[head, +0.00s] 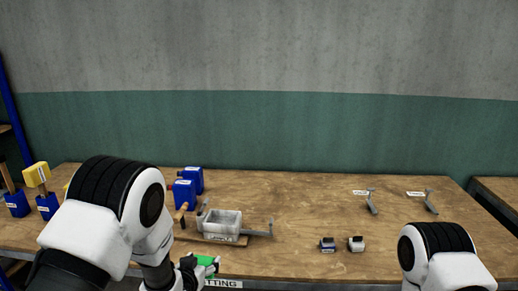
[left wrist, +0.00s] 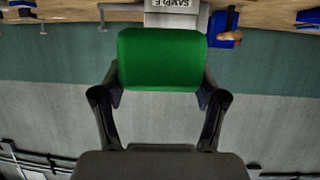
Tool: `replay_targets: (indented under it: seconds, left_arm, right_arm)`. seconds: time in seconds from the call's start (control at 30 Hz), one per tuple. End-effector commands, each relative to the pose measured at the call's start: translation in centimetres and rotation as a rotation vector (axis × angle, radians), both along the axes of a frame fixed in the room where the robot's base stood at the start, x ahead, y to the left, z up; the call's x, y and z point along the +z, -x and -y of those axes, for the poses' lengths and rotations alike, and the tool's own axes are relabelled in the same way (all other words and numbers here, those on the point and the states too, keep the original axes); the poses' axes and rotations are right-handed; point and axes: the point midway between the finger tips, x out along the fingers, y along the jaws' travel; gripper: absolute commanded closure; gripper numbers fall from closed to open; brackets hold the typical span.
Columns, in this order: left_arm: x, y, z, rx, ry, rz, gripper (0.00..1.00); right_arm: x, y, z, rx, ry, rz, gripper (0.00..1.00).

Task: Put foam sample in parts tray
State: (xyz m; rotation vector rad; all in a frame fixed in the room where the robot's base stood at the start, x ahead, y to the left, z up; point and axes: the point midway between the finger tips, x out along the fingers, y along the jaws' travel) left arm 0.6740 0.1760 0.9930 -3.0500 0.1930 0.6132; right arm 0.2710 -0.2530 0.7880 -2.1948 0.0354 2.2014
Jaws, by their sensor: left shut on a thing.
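A green foam sample (left wrist: 162,60) is held between the two fingers of my left gripper (left wrist: 160,85), which is shut on it. In the head view the green foam (head: 206,268) shows at the bench's front edge, partly hidden by my left gripper (head: 195,272). A grey open box (head: 222,226) sits on a wooden board just behind it. In the left wrist view a pale box (left wrist: 172,18) with a label reading "SAMPLE" lies beyond the foam. I cannot tell which thing is the parts tray. My right arm shows at the lower right; its gripper is out of view.
Blue blocks (head: 190,182) stand behind the grey box. Two grey tools with labels (head: 371,201) lie farther right. The right bench middle is clear.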

Motion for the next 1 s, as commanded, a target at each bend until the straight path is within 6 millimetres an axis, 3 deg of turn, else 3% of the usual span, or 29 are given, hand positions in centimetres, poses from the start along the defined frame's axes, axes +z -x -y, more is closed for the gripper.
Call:
replay_targets:
  seconds: [0.03,0.1,0.2,0.3,0.47,0.7,0.8,0.9,1.0]
  left_arm:
    - [-1.8,2.1,0.1,0.006,-0.003,-0.009,0.59]
    - [-2.8,5.0,-0.1,0.024,-0.005,-0.008,0.59]
    - [-2.9,8.6,-0.9,0.064,-0.004,-0.005,0.59]
    - [-2.2,10.6,-1.8,0.099,-0.002,-0.001,0.59]
    - [-1.7,11.2,-2.3,0.126,-0.001,0.0,0.59]
    - [-6.7,14.2,-2.3,0.127,-0.001,-0.006,0.59]
    - [-8.0,15.5,-2.3,0.128,-0.001,-0.004,0.59]
    - [-6.7,15.3,-2.4,0.128,0.0,0.005,0.59]
    - [-7.1,15.5,-2.4,0.125,0.001,0.0,0.59]
  right_arm:
    - [-1.0,0.0,0.0,0.0,0.0,0.0,0.35]
    - [-1.6,0.0,0.0,0.0,0.0,0.0,0.35]
    - [-1.8,0.0,0.0,0.0,0.0,0.0,0.35]
    - [-1.7,0.0,0.0,0.0,0.0,0.0,0.35]
    - [-1.7,0.0,0.0,0.0,0.0,0.0,0.35]
    - [-1.6,0.0,0.0,0.0,0.0,0.0,0.35]
    - [-1.6,0.0,0.0,0.0,0.0,0.0,0.35]
    - [-1.6,0.0,0.0,0.0,0.0,0.0,0.35]
    - [-1.7,0.0,0.0,0.0,0.0,0.0,0.35]
